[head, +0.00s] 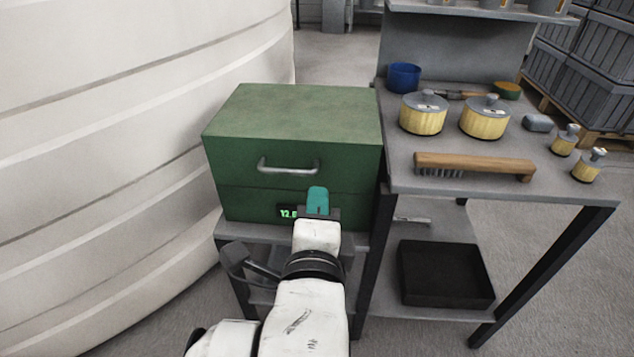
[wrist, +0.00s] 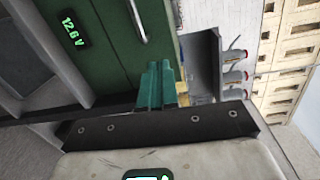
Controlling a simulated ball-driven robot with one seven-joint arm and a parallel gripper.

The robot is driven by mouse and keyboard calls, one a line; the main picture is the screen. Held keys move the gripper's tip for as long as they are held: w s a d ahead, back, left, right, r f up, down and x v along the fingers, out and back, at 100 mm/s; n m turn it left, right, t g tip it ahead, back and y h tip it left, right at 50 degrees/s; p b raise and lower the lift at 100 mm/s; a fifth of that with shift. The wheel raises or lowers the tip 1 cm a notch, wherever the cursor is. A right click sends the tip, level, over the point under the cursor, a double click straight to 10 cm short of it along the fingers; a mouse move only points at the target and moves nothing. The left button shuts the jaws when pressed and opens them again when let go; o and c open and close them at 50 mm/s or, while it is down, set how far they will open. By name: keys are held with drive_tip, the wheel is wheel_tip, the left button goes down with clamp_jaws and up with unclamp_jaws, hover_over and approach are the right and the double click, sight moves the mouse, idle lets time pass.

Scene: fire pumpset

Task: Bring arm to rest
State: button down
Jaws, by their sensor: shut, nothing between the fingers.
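My gripper (head: 317,200) has teal fingers that are shut and empty. In the head view it is in front of the lower front of a green box (head: 290,115), below the box's metal handle (head: 288,166). A gap or contact between fingers and box cannot be told from the head view. In the wrist view the teal fingers (wrist: 157,84) point toward the green front, with the handle (wrist: 137,20) and a lit green "12.6 V" display (wrist: 74,31) beyond them. My arm is stretched forward and covers part of the stand under the box.
A grey table (head: 440,180) at right holds a brush (head: 475,165), two yellow-sided lidded pots, a blue cup (head: 404,76) and small weights. A black tray (head: 445,273) sits on its lower shelf. A large white tank (head: 130,150) stands close at left.

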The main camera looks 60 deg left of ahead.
drive_tip(key=shift+f+v, duration=0.2)
drive_tip(key=shift+v, duration=2.1)
drive_tip(key=w+d+f+n+h, duration=0.1)
drive_tip(key=w+d+f+h, duration=0.4)
drive_tip(key=d, duration=0.6)
drive_tip(key=w+d+f+n+h, duration=0.2)
drive_tip(key=w+d+f, duration=0.2)
drive_tip(key=d+f, duration=0.55)
drive_tip(key=w+d+f+n+h, duration=0.1)
drive_tip(key=w+d+f+h, duration=0.35)
drive_tip(key=d, duration=0.85)
drive_tip(key=s+d+f+n+g+h, duration=0.1)
drive_tip(key=s+d+f+g, duration=0.1)
drive_tip(key=s+d+f, duration=0.35)
drive_tip(key=s+d+f+n+g+h, duration=0.1)
drive_tip(key=s+d+f+g, duration=0.2)
drive_tip(key=d, duration=0.6)
drive_tip(key=s+d+f+n+g, duration=0.1)
drive_tip(key=s+d+f+g, duration=0.15)
drive_tip(key=s, duration=0.45)
drive_tip(key=s+d+f+n+g, duration=0.1)
drive_tip(key=s+d+f+g, duration=0.15)
drive_tip(key=s, duration=0.55)
wheel_tip(320, 180, up, 31)
drive_tip(key=p, duration=3.1)
drive_tip(key=shift+w+d+t, duration=0.3)
drive_tip(key=shift+d+t, duration=0.1)
